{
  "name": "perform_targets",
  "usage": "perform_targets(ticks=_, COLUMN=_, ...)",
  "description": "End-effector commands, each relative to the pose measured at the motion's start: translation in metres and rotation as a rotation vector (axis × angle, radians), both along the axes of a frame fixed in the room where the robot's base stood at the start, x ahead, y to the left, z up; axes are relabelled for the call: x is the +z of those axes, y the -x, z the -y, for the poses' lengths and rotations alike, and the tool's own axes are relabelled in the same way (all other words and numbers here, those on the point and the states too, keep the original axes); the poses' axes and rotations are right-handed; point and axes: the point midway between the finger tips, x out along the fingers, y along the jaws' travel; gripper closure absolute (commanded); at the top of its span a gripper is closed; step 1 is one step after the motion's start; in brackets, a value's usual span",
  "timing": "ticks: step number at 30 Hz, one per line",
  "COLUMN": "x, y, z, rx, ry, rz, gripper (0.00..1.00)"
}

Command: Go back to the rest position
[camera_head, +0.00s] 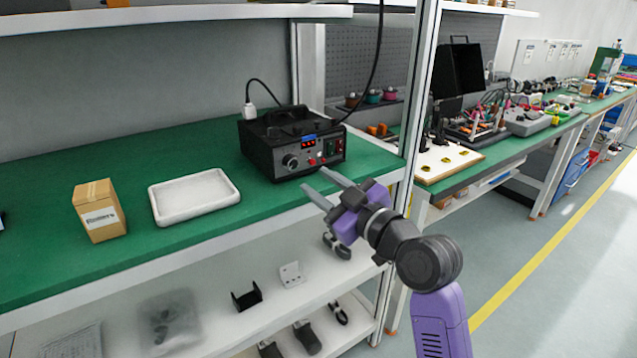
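My gripper (318,184) is at the front edge of the green bench (60,245), in front of a black power supply box. Its two grey fingers point to the upper left and are spread apart. I see nothing between them. The purple and grey arm reaches up from the lower right of the view. The fingertips look close to the bench edge and the box, but I cannot tell the exact gap.
The black power supply (292,143), a white tray (194,196) and a cardboard box (99,210) stand on the bench. A metal upright (421,90) stands just behind my arm. The lower shelf (215,300) holds small parts. Open floor (540,285) lies to the right.

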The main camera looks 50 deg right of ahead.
Motion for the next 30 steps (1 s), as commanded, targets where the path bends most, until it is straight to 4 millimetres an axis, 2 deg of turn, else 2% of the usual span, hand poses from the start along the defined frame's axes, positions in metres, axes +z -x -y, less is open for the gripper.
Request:
perform_targets(ticks=12, x=0.001, y=0.0, z=0.001, rx=-0.001, ry=-0.021, rz=0.01, gripper=0.65)
perform_targets(ticks=14, x=0.007, y=0.001, z=0.004, rx=-0.014, ry=-0.045, rz=0.04, gripper=0.65)
perform_targets(ticks=18, x=0.032, y=0.011, z=0.018, rx=-0.077, ry=-0.1, rz=0.162, gripper=0.65)
perform_targets(ticks=19, x=0.032, y=0.015, z=0.02, rx=-0.093, ry=-0.115, rz=0.184, gripper=0.65)
perform_targets(ticks=23, x=0.019, y=0.032, z=0.013, rx=-0.132, ry=-0.179, rz=0.246, gripper=0.65)
perform_targets(ticks=30, x=-0.027, y=0.065, z=-0.024, rx=-0.141, ry=-0.271, rz=0.278, gripper=0.65)
